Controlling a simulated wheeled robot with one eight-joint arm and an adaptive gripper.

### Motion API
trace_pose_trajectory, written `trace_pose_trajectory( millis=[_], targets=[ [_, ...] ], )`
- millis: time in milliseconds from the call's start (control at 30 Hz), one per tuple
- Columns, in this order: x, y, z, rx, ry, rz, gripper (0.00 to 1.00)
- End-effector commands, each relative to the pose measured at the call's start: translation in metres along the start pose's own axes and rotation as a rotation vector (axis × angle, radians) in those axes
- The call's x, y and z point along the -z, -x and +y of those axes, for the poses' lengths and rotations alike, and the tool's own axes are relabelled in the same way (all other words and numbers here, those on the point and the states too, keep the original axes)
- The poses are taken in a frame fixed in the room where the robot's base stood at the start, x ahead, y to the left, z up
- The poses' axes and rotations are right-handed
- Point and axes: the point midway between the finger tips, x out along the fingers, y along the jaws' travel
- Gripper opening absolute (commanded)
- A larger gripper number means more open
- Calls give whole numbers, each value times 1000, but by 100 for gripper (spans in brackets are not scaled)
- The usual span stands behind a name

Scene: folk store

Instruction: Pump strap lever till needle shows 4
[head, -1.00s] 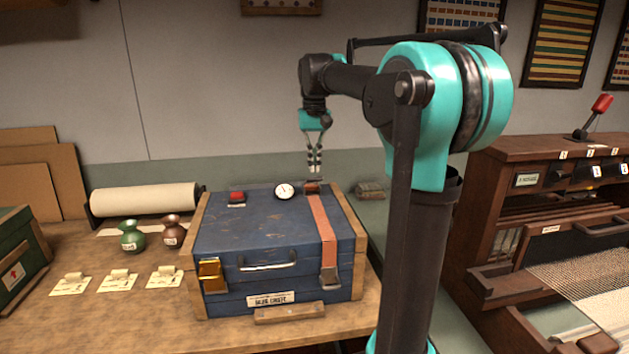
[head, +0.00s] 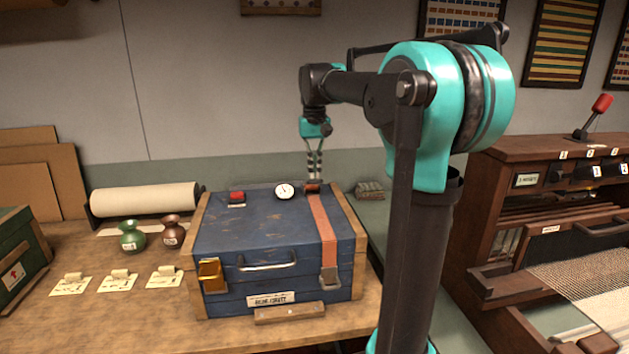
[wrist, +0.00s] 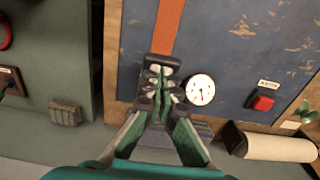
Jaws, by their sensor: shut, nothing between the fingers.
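A blue chest (head: 240,225) with wooden edges stands on the bench. An orange-red strap (head: 322,230) runs over its lid on the right; it also shows in the wrist view (wrist: 168,25). The dark strap lever (wrist: 163,61) sits at the strap's back end. A round white gauge (head: 284,191) is left of the lever in the head view and right of it in the wrist view (wrist: 201,89); its needle reading is too small to tell. My gripper (head: 314,178) is shut and empty, pointing down at the lever, partly covering it. Whether it touches is unclear.
A red button (head: 237,197) is on the lid's back left. Green and brown vases (head: 131,238), paper tags and a paper roll (head: 145,199) are left of the chest. A wooden loom (head: 500,220) stands to the right.

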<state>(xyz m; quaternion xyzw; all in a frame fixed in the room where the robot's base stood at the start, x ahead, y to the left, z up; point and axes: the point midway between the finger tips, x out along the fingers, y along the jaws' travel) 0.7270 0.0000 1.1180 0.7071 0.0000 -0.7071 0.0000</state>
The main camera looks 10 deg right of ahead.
Motion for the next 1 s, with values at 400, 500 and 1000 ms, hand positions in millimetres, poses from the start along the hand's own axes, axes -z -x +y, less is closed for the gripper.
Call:
trace_pose_trajectory(
  millis=[400,500,1000],
  targets=[
    [-3,-19,0,0,0,0,0],
    [-3,-24,0,0,0,0,0],
    [-5,-30,0,0,0,0,0]
  ],
)
